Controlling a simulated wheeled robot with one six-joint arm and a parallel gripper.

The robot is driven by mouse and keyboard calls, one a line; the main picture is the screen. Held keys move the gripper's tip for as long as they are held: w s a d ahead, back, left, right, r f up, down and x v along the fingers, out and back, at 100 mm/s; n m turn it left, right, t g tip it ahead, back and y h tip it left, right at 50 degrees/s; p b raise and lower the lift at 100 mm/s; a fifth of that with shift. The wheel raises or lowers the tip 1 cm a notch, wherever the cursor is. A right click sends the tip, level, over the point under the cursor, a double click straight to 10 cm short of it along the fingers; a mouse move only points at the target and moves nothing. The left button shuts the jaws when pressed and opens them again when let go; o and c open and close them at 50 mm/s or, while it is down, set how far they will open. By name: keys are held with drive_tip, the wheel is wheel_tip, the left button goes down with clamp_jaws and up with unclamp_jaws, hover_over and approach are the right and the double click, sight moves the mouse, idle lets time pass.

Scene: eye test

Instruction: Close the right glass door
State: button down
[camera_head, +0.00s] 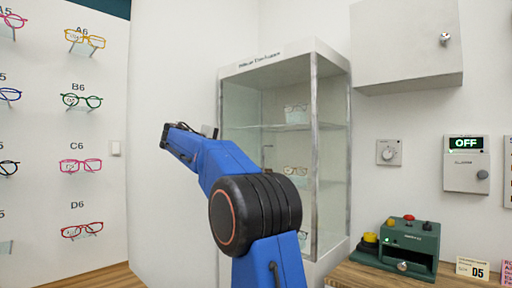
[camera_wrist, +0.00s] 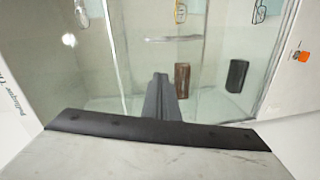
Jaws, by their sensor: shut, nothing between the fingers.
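The glass display cabinet (camera_head: 300,70) stands against the back wall in the head view, with a lettered top band and glass shelves holding eyewear. Its right-hand glass (camera_head: 333,150) runs behind a pale upright edge. I cannot tell the door's outline or how far it stands open. My blue arm crosses in front of the cabinet and hides its lower left; my gripper is mostly hidden there. In the wrist view, my gripper (camera_wrist: 161,98) is shut and empty, pointing at the glass and shelves. A brown case (camera_wrist: 182,80) and a dark case (camera_wrist: 237,75) show beyond the fingers.
A wooden counter (camera_head: 350,278) at lower right bears a green device (camera_head: 398,245). A white wall cabinet (camera_head: 405,55) hangs above, with a dial (camera_head: 389,152) and an OFF panel (camera_head: 466,165) below. An eyewear display wall (camera_head: 110,120) stands at left.

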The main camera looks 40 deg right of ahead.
drive_tip(key=s+d+r+h, duration=0.1)
drive_tip(key=d, duration=1.1)
drive_tip(key=shift+s+d+m+g, duration=0.35)
drive_tip(key=shift+m+g, duration=0.05)
drive_tip(key=shift+r, duration=0.1)
drive_tip(key=s+d, duration=0.1)
drive_tip(key=s, duration=1.8)
drive_tip(key=shift+s+d, duration=0.25)
drive_tip(key=shift+s, duration=0.15)
